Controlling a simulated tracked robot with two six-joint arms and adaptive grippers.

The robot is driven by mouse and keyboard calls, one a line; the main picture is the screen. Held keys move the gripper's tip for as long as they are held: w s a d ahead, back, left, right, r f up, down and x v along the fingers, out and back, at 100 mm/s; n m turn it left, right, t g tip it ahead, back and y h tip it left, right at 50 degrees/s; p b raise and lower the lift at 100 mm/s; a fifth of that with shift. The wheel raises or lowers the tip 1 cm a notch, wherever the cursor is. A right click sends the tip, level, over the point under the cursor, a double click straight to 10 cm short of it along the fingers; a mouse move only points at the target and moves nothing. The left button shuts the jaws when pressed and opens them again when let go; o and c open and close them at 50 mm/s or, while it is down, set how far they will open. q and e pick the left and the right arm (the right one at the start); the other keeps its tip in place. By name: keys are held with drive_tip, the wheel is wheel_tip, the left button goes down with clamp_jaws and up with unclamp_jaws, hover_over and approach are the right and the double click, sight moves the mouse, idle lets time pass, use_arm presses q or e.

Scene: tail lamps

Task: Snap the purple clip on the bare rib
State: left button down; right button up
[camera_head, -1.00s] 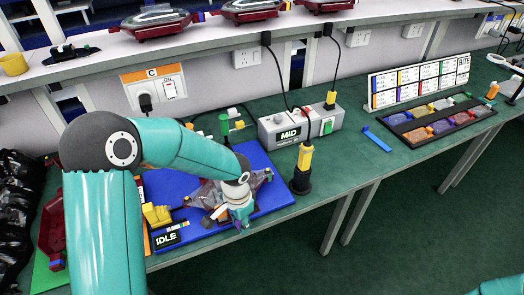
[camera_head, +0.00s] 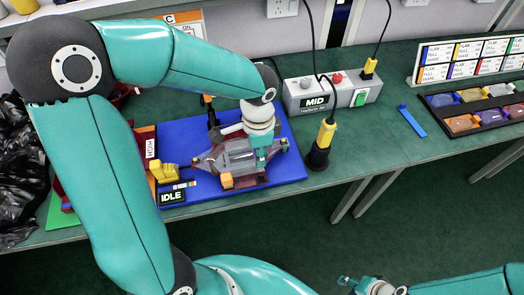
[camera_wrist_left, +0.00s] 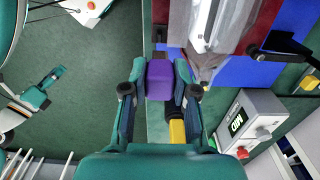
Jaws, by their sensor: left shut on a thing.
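My left gripper (camera_wrist_left: 159,88) is shut on the purple clip (camera_wrist_left: 159,76), which sits between its fingertips in the left wrist view. In the head view my left gripper (camera_head: 262,160) is at the right part of the tail lamp (camera_head: 226,157), on the blue mat (camera_head: 296,172). The clip is hidden there. The lamp (camera_wrist_left: 222,32) lies just beyond the clip in the wrist view; I cannot tell whether they touch. Orange pieces (camera_head: 227,181) sit at the lamp's edge. I cannot make out the bare rib. My right gripper (camera_head: 347,281) is at the bottom, away from the lamp; its fingers are unclear.
A black-and-yellow tool (camera_head: 320,147) stands right of the mat. A grey box marked MID (camera_head: 322,94) is behind it. A yellow piece (camera_head: 164,173) and an IDLE display (camera_head: 172,197) are left of the lamp.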

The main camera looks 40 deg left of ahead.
use_arm(q)
drive_tip(key=b, duration=0.5)
hover_over(260, 176)
drive_tip(key=shift+f, duration=2.85)
drive_tip(key=shift+f, duration=0.15)
drive_tip(key=shift+f+b, duration=1.25)
drive_tip(key=shift+f, duration=0.1)
drive_tip(key=c, duration=0.8)
unclamp_jaws()
drive_tip(key=shift+r, duration=0.1)
wheel_tip(260, 176, up, 12)
drive_tip(key=shift+f, duration=0.1)
